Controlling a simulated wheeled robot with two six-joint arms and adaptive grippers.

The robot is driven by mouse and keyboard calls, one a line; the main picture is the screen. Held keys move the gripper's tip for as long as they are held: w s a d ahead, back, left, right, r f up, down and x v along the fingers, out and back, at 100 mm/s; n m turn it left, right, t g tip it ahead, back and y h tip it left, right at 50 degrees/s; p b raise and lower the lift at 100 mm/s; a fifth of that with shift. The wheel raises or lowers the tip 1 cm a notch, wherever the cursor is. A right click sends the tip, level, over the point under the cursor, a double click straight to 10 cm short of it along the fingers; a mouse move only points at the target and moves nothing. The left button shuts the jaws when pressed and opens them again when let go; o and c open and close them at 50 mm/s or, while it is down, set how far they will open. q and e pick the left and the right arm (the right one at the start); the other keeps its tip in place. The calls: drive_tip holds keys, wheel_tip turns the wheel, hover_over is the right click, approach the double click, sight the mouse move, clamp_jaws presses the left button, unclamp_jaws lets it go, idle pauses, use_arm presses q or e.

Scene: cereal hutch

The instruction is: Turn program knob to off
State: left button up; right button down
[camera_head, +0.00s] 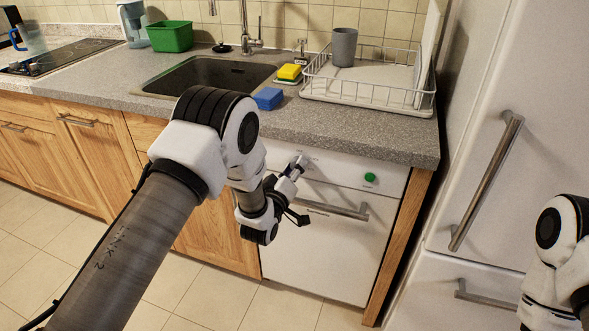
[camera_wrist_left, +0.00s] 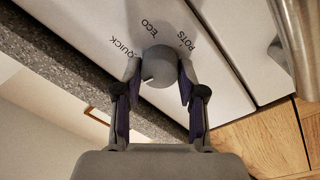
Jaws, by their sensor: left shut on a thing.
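The program knob (camera_wrist_left: 160,66) is a grey round knob on the white dishwasher front panel (camera_head: 335,172). In the left wrist view the printed words QUICK, ECO and POTS stand around it. A small dark mark shows on its face, toward the lower left in that view. I see no OFF label. My left gripper (camera_head: 297,169) is at the panel, its two fingers on opposite sides of the knob and shut on it. In the head view the knob is mostly hidden by the gripper. My right arm shows at the lower right edge, but its gripper is out of view.
A green button (camera_head: 370,177) is on the panel right of the knob. The dishwasher handle (camera_head: 335,211) runs below. The grey countertop (camera_head: 345,131) overhangs above, with a sink, sponges (camera_head: 268,98) and a dish rack (camera_head: 370,99). A white fridge (camera_head: 500,190) stands at right.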

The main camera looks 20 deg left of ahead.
use_arm(q)
drive_tip(key=shift+n, duration=1.2)
drive_tip(key=o, duration=1.1)
drive_tip(key=shift+o, duration=0.2)
drive_tip(key=shift+s, duration=0.1)
drive_tip(key=s, duration=1.1)
drive_tip(key=shift+s+a+f, duration=0.35)
drive_tip(key=shift+s+a, duration=0.05)
